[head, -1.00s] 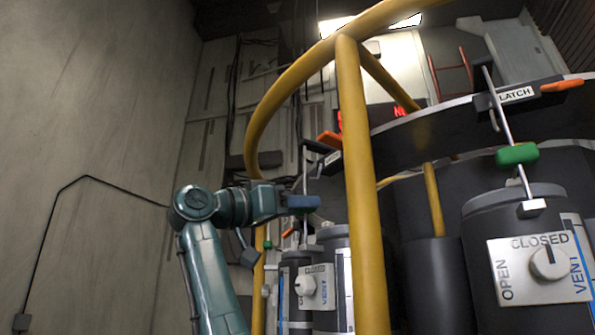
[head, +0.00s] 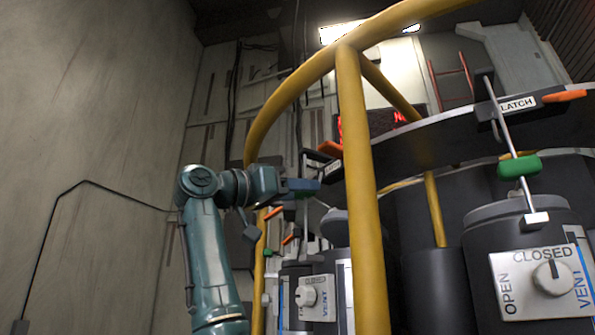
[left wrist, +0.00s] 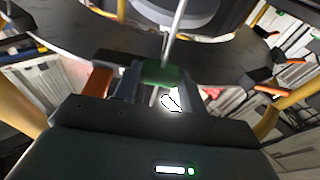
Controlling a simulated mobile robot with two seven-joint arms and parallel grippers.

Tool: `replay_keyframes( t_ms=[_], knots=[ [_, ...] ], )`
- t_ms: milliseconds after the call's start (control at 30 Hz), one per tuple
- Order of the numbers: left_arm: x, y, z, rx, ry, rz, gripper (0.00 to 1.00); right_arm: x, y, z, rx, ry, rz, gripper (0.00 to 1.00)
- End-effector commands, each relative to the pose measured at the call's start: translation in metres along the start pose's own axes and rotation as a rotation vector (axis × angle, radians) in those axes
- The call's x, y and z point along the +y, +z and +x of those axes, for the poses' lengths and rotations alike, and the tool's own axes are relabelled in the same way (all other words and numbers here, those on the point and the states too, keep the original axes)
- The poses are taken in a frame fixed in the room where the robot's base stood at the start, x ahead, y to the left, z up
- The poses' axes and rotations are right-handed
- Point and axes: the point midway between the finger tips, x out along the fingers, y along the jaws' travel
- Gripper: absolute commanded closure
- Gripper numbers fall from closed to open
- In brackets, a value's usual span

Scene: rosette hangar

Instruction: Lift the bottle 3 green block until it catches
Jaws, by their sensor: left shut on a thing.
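My left gripper (head: 303,186) is shut on a green block on a thin upright metal rod, behind the yellow rail in the head view. In the left wrist view the green block (left wrist: 160,75) sits between the two fingers, with the rod (left wrist: 177,30) running away above it. In the head view the fingers mostly hide this block. A latch with an orange handle (head: 330,149) is just above the gripper. The grey bottle (head: 316,290) below it has a white dial plate. I cannot read a bottle number. My right gripper is not in view.
A yellow rail post (head: 360,200) stands close to the right of the gripper. At right, another bottle carries a green block (head: 519,167) on a rod under a LATCH plate (head: 516,104). A grey wall (head: 90,120) is at left, with open space before it.

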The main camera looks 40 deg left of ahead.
Motion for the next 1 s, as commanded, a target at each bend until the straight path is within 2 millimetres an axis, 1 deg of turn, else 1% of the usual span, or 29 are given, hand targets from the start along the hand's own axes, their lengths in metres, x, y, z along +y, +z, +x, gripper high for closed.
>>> replay_keyframes(
  t_ms=[33, 100, 567, 767, 800, 1000],
  knots=[
    [0.000, -0.005, 0.000, 0.007, -0.001, 0.001, 0.90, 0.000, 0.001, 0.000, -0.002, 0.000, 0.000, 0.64],
    [0.000, -0.009, 0.000, 0.008, -0.001, 0.001, 0.90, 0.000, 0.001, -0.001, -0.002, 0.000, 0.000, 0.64],
    [0.000, -0.032, 0.004, 0.009, -0.002, 0.000, 0.90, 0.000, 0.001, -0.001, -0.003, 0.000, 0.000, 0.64],
    [0.000, -0.031, 0.005, 0.007, -0.002, 0.001, 0.90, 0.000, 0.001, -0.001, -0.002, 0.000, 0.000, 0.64],
    [0.000, -0.031, 0.005, 0.007, -0.002, 0.001, 0.58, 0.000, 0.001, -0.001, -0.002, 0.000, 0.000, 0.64],
    [0.000, -0.030, 0.005, 0.005, -0.001, 0.000, 0.41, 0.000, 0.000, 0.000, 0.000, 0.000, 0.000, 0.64]
  ],
)
